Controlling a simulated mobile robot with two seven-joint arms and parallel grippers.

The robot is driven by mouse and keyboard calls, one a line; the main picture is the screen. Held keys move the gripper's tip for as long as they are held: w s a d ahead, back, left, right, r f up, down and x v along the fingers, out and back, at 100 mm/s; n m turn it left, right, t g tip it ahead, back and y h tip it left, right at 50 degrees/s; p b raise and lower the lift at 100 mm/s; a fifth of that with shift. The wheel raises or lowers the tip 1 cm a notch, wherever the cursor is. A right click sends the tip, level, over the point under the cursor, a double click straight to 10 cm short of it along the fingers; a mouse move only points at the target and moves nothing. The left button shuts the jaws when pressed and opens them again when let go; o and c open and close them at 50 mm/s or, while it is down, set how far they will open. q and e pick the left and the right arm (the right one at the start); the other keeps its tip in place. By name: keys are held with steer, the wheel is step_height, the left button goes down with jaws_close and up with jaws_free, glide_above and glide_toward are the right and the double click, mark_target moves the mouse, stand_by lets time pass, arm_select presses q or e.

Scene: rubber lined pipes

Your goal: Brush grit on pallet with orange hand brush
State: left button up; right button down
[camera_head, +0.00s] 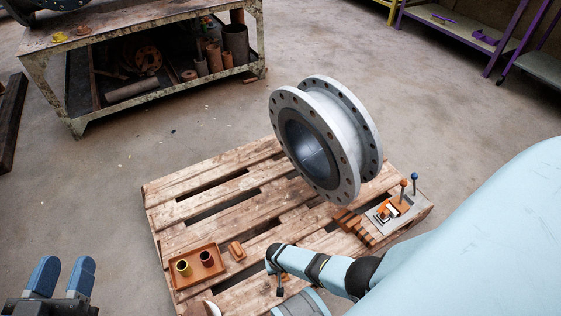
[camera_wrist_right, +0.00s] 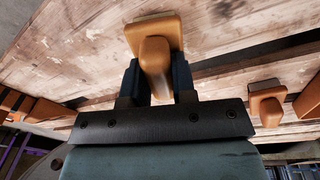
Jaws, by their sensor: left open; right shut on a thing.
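The wooden pallet (camera_head: 188,178) lies on the floor in the middle of the head view. In the right wrist view, my right gripper (camera_wrist_right: 154,80) is shut on the handle of an orange-brown hand brush (camera_wrist_right: 155,29). The brush is over the pallet boards; I cannot tell whether it touches them. In the head view my right arm mostly hides it. A similar orange-brown piece (camera_head: 237,250) lies on the pallet and also shows in the wrist view (camera_wrist_right: 267,98). My left gripper (camera_head: 62,268) is open and empty at the lower left, off the pallet. I cannot make out grit clearly.
A large flanged pipe (camera_head: 347,112) stands on the pallet. A brown tray (camera_head: 211,270) with two small cups is at its near left. A grey plate with levers (camera_head: 412,207) and orange-black strips (camera_head: 352,226) are at its right. A workbench (camera_head: 150,35) stands behind.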

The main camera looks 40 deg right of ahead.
mark_target(277, 281)
steer(key=shift+y, duration=0.7)
steer(key=s+a, duration=0.1)
steer(key=a, duration=0.4)
steer(key=s+a, duration=0.1)
steer(key=a, duration=0.1)
steer(key=shift+s+a+f+p, duration=0.15)
steer(key=shift+s+f+p, duration=0.05)
steer(key=shift+s+p, duration=0.2)
steer(key=shift+d, duration=0.4)
steer(key=shift+s+d+r+p, duration=0.15)
steer(key=shift+d+p, duration=0.4)
steer(key=shift+d, duration=0.75)
steer(key=shift+s+d+f, duration=0.1)
steer(key=shift+d, duration=1.85)
steer(key=shift+s+d+f, duration=0.1)
steer(key=shift+d, duration=1.85)
steer(key=shift+s+d, duration=0.2)
steer(key=shift+d, duration=1.65)
steer(key=shift+r, duration=0.1)
